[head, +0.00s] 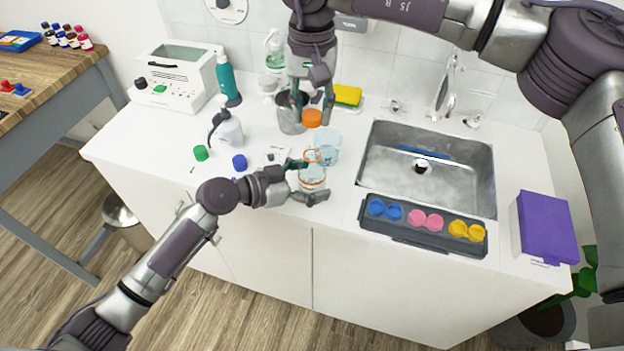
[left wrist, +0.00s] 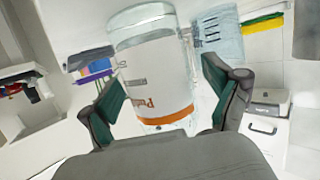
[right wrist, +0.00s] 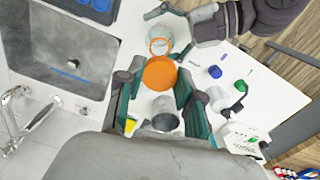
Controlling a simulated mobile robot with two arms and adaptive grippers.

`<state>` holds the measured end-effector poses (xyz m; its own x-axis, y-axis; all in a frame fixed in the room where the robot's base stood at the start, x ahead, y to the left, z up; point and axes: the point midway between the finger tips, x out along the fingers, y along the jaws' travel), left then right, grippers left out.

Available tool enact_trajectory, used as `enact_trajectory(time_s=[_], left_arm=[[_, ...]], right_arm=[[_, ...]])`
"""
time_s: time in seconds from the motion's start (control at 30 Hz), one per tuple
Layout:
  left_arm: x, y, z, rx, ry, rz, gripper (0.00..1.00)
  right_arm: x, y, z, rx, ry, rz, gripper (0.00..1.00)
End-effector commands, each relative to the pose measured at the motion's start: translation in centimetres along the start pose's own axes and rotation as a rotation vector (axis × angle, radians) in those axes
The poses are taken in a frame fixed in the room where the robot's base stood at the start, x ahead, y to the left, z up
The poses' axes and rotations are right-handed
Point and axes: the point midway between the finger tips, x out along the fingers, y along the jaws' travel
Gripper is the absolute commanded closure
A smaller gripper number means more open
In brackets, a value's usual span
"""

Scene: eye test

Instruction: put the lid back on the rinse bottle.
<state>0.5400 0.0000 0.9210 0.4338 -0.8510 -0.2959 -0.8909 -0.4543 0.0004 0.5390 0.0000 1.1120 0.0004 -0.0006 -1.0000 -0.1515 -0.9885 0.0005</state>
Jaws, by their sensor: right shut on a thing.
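The rinse bottle (head: 313,180) is a clear jar with a white label and orange stripe, standing upright on the counter, its mouth uncovered. In the left wrist view the bottle (left wrist: 155,85) stands between the fingers of my left gripper (left wrist: 163,95), with a slim gap at each side; that gripper is open around it. The orange lid (head: 312,118) is between the fingertips of my right gripper (head: 313,107), which is shut on it. In the right wrist view the lid (right wrist: 160,73) is held apart from the bottle (right wrist: 159,40), behind it in the head view.
A clear blue beaker (head: 328,141) stands close beside the bottle. A steel cup (head: 290,116) is by my right gripper. A wash bottle (head: 227,130), green cap (head: 201,153) and blue cap (head: 239,162) are left. The sink (head: 395,180) and dark tray (head: 400,226) are right.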

Motion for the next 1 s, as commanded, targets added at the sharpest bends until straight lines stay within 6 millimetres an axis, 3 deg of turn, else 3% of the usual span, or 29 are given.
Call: enact_trajectory(time_s=[0.07,0.5,0.67,1.0], left_arm=[[0.0,0.0,0.0,0.0,0.0,0.0,0.24],[0.0,0.0,0.0,0.0,0.0,0.0,0.97],[0.0,0.0,0.0,0.0,0.0,0.0,1.0],[0.0,0.0,0.0,0.0,0.0,0.0,1.0]], right_arm=[[0.0,0.0,0.0,0.0,0.0,0.0,0.74],[0.0,0.0,0.0,0.0,0.0,0.0,0.74],[0.3,0.0,0.0,0.0,-0.001,0.001,0.74],[4.8,0.0,0.1,0.0,-0.002,0.001,0.74]])
